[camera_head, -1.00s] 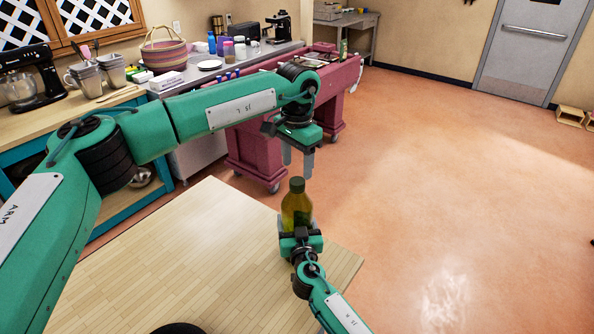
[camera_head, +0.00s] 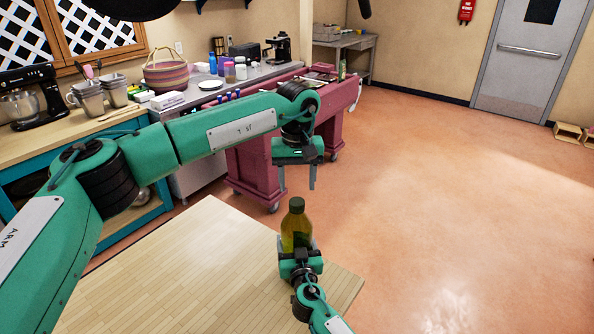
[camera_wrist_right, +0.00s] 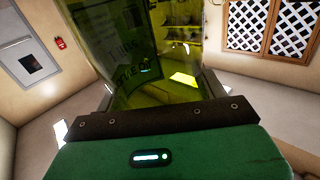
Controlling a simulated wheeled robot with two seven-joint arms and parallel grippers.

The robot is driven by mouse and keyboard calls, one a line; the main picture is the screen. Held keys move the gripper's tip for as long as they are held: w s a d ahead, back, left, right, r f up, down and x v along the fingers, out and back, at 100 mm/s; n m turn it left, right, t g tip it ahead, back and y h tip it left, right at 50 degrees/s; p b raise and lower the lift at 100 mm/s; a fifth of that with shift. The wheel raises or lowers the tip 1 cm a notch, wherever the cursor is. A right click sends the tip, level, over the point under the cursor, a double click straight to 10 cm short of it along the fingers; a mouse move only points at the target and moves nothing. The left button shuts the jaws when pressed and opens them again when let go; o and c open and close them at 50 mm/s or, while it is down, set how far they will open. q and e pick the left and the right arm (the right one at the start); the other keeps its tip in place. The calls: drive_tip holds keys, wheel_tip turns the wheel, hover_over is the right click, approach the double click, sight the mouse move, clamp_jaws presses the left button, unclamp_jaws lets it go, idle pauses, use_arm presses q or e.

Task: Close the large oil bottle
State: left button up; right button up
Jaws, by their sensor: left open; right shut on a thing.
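The large oil bottle (camera_head: 296,232) stands upright near the table's far right corner, yellow-green and see-through with a dark brown cap (camera_head: 297,204) at its top. My right gripper (camera_head: 299,252) is shut on the lower part of the bottle from the near side. In the right wrist view the bottle (camera_wrist_right: 150,60) fills the middle, with its label seen through the glass; its top is out of that view. My left gripper (camera_head: 298,182) is open, pointing down above the cap, its two fingers apart and empty. I see a small gap between the fingertips and the cap.
The pale wooden table (camera_head: 180,265) is mostly bare. A dark red cart (camera_head: 250,170) stands beyond it. A counter with a striped basket (camera_head: 166,75), containers and a coffee machine (camera_head: 279,47) runs along the back. Open floor lies to the right.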

use_arm(q)
drive_tip(key=n, duration=0.6)
drive_tip(key=shift+r, duration=0.15)
drive_tip(key=n, duration=0.5)
drive_tip(key=shift+r, duration=0.15)
drive_tip(key=n, duration=0.6)
drive_tip(key=shift+r, duration=0.2)
drive_tip(key=n, duration=0.4)
drive_tip(key=shift+r+n, duration=0.15)
drive_tip(key=shift+n, duration=0.15)
drive_tip(key=n, duration=0.4)
drive_tip(key=shift+r+n, duration=0.15)
drive_tip(key=shift+n, duration=0.15)
drive_tip(key=n, duration=0.4)
drive_tip(key=shift+r+n, duration=0.1)
drive_tip(key=shift+n, duration=0.2)
drive_tip(key=n, duration=0.6)
drive_tip(key=shift+r, duration=0.2)
drive_tip(key=n, duration=0.4)
drive_tip(key=shift+r+n, duration=0.15)
drive_tip(key=shift+n, duration=0.25)
